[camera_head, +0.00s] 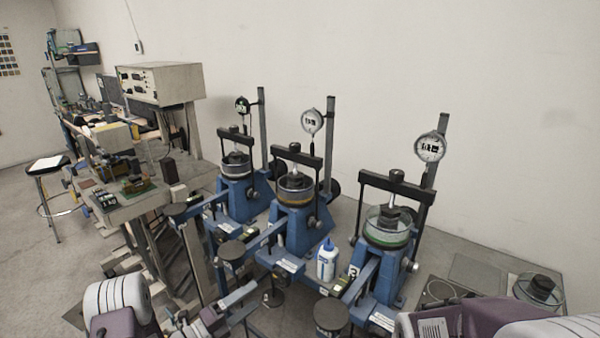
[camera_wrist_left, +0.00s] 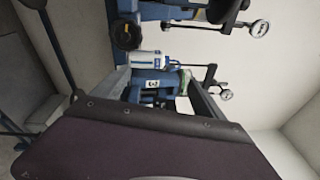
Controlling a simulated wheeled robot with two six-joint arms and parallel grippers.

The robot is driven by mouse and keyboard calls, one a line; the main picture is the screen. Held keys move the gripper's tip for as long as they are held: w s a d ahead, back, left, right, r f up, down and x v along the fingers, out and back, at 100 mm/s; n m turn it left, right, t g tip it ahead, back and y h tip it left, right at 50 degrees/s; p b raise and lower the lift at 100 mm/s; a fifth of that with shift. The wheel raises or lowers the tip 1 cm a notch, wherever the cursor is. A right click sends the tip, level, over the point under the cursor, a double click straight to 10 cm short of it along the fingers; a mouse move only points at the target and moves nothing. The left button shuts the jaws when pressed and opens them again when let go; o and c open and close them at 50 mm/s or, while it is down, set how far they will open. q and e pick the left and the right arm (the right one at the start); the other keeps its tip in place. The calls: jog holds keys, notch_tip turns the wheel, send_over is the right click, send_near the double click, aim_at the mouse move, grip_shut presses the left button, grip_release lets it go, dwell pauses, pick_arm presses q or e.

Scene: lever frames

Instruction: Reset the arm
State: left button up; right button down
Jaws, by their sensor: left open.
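My left arm comes in from the lower left of the head view. My left gripper (camera_head: 243,303) is open at the bottom, with nothing seen between its fingers. It appears close to the blue lever frames, but I cannot tell whether it touches them. Three blue lever frames with dial gauges stand in a row: the left one (camera_head: 238,200), the middle one (camera_head: 300,230) and the right one (camera_head: 388,275). In the left wrist view a large dark purple panel fills the lower part. My right arm's purple and white links show at lower right; its gripper is out of view.
A white bottle with a blue label (camera_head: 327,260) stands between the middle and right frames; it also shows in the left wrist view (camera_wrist_left: 147,64). A bench with a beige instrument box (camera_head: 160,83) and a stool (camera_head: 48,165) are at left. Open floor lies at lower left.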

pick_arm(q)
jog(key=s+d+r+m+g+h, duration=0.3)
jog(key=s+d+r+m+g, duration=0.55)
jog(key=d+m, duration=0.2)
jog(key=s+d+f+m+g+y, duration=0.1)
jog(key=s+d+m+g+y, duration=0.2)
jog(key=s+m+g+y, duration=0.6)
jog(key=s+a+f+m+t+y, duration=0.3)
jog(key=s+a+f+m, duration=0.3)
jog(key=s+a+m, duration=0.5)
jog(key=w+a+f+m+t+y, duration=0.2)
jog(key=w+a+m, duration=0.4)
jog(key=m, duration=0.6)
jog(key=shift+a+t+y, duration=0.25)
jog(key=shift+t+y, duration=0.3)
jog(key=shift+y, duration=0.65)
